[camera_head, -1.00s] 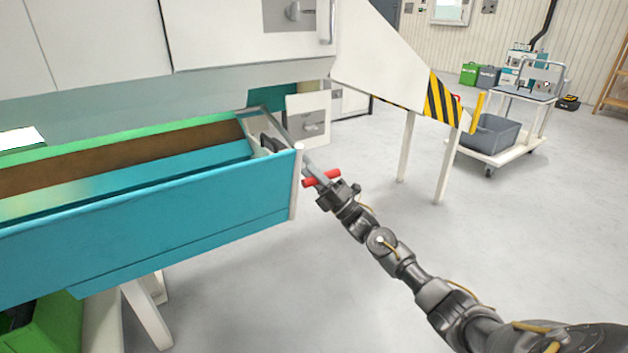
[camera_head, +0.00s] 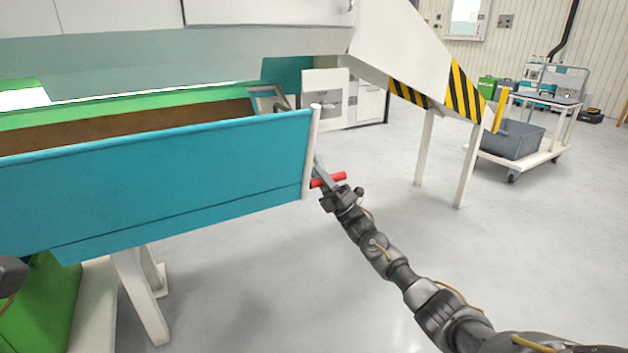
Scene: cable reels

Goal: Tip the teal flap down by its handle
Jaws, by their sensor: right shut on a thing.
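The teal flap (camera_head: 160,185) is a long panel along the front of the trough at the left, standing roughly upright with its face toward me. A pale post (camera_head: 312,150) closes its right end. A grey lever with a red handle (camera_head: 322,182) sticks out just below and right of that post. My right gripper (camera_head: 334,190) is shut on the handle, its arm reaching up from the lower right corner. The exact finger contact is too small to see. My left gripper is not recognisable in the view.
The trough's green rim (camera_head: 150,100) and brown inside lie behind the flap. A white machine housing (camera_head: 270,12) overhangs it, with a striped slanted support (camera_head: 465,90) and legs at right. A cart with a grey bin (camera_head: 515,139) stands farther right. The floor around my right arm is clear.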

